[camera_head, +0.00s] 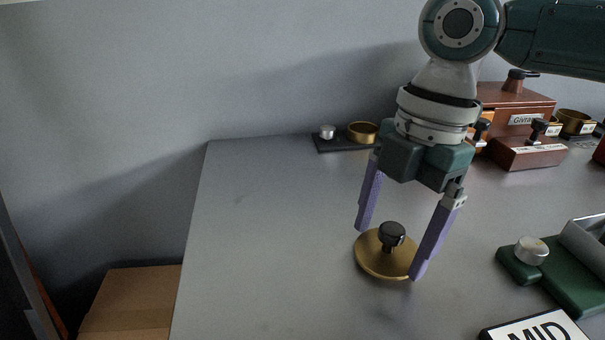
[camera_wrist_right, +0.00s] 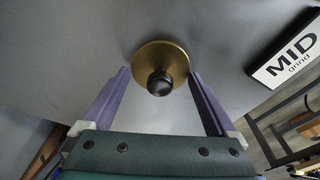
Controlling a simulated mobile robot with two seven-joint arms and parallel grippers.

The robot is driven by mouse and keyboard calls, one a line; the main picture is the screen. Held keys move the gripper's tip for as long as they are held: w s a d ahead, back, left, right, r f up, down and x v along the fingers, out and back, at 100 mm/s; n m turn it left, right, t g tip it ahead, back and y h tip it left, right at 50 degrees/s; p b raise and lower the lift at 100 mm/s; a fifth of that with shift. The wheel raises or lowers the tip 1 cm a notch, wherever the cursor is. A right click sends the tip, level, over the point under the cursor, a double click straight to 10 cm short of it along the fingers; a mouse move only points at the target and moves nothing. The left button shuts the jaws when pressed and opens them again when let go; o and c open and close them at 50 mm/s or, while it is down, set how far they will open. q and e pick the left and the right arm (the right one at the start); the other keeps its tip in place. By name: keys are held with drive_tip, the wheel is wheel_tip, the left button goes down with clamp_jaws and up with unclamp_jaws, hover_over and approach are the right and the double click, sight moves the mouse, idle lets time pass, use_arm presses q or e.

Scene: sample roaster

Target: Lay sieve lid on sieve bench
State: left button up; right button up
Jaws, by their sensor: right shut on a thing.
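The sieve lid is a round brass disc (camera_head: 372,262) with a black knob (camera_head: 392,233) on top. It lies level over the grey bench top (camera_head: 270,240). My right gripper (camera_head: 390,252) points down, its two purple fingers on opposite sides of the disc, shut on its rim. The right wrist view also shows the brass disc (camera_wrist_right: 178,58) between the fingertips, with the knob towards the camera. A faint shadow shows below the disc; I cannot tell how large any gap to the surface is. My left gripper is not in view.
A dark tray (camera_head: 335,145) with a small silver knob and a brass ring (camera_head: 362,131) stands at the back. Red-brown boxes (camera_head: 528,153) are at the back right. A green device (camera_head: 570,282) and a MID sign (camera_head: 535,328) stand at the right. The bench's left part is clear.

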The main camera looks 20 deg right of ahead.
drive_tip(key=o, duration=1)
drive_tip(key=shift+f, duration=0.1)
drive_tip(key=shift+w+d+r+p, duration=0.1)
drive_tip(key=shift+d+r+p, duration=0.3)
drive_tip(key=shift+r, duration=1.65)
drive_tip(key=shift+d+r+p, duration=0.2)
drive_tip(key=shift+r+p, duration=0.25)
drive_tip(key=shift+r, duration=1.55)
drive_tip(key=shift+w+d+r+p, duration=0.1)
drive_tip(key=shift+d+r+p, duration=0.3)
drive_tip(key=shift+r, duration=1.65)
drive_tip(key=shift+a, duration=0.1)
